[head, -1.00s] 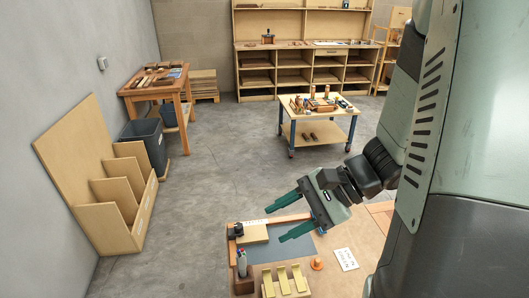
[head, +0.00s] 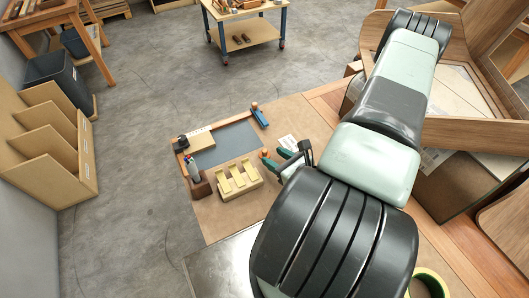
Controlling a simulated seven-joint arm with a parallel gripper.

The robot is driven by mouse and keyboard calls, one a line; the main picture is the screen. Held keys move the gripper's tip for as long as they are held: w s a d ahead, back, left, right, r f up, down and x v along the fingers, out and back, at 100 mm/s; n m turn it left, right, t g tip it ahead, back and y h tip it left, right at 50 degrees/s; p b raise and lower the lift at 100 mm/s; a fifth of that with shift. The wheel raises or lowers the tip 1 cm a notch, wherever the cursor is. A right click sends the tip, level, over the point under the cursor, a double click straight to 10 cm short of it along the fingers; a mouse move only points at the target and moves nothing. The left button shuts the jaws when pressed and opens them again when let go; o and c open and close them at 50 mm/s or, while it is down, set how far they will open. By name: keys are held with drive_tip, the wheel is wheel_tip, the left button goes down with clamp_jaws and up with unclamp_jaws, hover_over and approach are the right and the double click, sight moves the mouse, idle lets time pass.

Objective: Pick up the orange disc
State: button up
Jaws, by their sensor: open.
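A small orange piece (head: 264,153), which looks like the orange disc, shows on the tan work board beside the pale block with slots. Its shape is too small to make out clearly. My arm covers the board to the right of the gripper.
A pale slotted block (head: 238,180) stands left of the gripper. A grey-blue mat (head: 226,143) lies beyond it, with a pen holder (head: 198,184) at its left. A blue tool (head: 260,117) and a white card (head: 288,142) lie nearby. Tan board is bare beyond the card.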

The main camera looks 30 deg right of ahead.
sight(267, 152)
drive_tip(key=shift+x, duration=2.05)
drive_tip(key=shift+r, duration=0.1)
clamp_jaws()
